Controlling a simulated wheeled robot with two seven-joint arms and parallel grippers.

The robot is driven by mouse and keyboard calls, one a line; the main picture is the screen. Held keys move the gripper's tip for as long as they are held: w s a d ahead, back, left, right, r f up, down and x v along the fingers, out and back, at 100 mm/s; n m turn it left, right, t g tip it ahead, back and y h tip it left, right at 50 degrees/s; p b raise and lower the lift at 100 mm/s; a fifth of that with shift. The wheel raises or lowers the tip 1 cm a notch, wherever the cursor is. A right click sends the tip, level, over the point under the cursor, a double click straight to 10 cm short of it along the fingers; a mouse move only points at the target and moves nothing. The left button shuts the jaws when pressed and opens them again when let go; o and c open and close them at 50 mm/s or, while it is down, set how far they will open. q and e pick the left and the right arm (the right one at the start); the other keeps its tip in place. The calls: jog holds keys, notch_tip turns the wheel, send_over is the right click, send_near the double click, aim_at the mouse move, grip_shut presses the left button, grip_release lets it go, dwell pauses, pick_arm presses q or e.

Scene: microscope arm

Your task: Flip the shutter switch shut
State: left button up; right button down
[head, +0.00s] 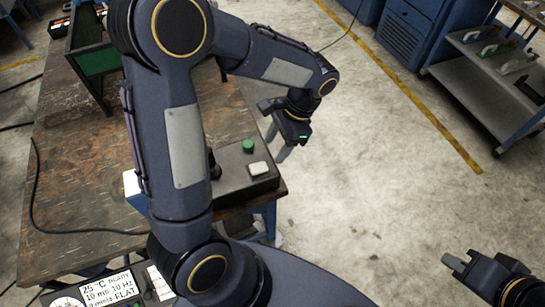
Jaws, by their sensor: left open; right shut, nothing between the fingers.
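My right gripper (452,262) is shut and empty at the lower right, over the floor.
The wooden table (75,185) carries a black cable and a dark frame with a green panel (97,61) at the back. A display (108,289) reading 25 °C READY stands at the bottom. My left arm covers much of the middle. Grey floor is clear on the right; a shelf cart (490,75) stands beyond.

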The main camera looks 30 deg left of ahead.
aim_at(265, 165)
pick_arm(q)
jog(key=x, duration=0.6)
jog(key=shift+s+f, duration=0.1)
jog(key=shift+f, duration=0.1)
